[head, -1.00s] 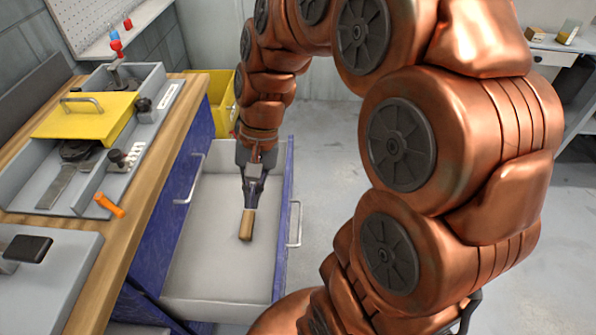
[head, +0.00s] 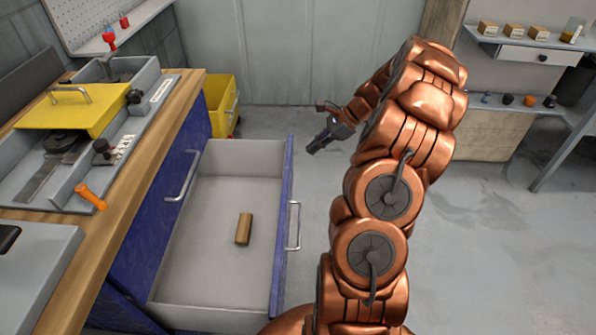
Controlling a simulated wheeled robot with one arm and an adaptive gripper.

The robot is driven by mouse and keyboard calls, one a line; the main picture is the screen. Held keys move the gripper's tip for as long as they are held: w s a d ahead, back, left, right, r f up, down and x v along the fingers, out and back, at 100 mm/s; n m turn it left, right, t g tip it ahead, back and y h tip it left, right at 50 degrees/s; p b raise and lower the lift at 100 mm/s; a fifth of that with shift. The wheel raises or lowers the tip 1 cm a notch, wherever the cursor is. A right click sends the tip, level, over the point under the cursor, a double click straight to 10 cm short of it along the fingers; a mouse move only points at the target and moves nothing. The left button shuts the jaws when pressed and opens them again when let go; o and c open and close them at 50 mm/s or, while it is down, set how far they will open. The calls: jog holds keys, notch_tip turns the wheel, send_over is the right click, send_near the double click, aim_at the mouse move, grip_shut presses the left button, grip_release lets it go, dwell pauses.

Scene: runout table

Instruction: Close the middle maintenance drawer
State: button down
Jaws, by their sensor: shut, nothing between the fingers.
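The middle maintenance drawer (head: 215,265) is pulled far out of the blue bench. Its blue front panel (head: 284,205) has a metal bar handle (head: 294,226) on the outer side. A small wooden block (head: 244,229) lies on the drawer floor. My gripper (head: 311,150) is shut and empty. In the picture it is just right of the far end of the drawer's front panel, apart from it and pointing down to the left.
The wooden benchtop (head: 150,148) holds a grey tray with a yellow lid (head: 72,110) and an orange-handled tool (head: 91,197). A yellow bin (head: 221,105) stands behind the drawer. Grey floor (head: 490,260) is clear on the right, below a shelf (head: 510,45) with small boxes.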

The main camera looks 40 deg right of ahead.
jog(key=s+d+f+m+t, duration=0.1)
jog(key=d+f+m, duration=0.25)
jog(key=d, duration=0.25)
jog(key=w+r+x, duration=0.1)
jog(key=x, duration=1.2)
jog(key=shift+a, duration=0.2)
jog(key=shift+w+a+n, duration=0.1)
jog(key=shift+n, duration=0.15)
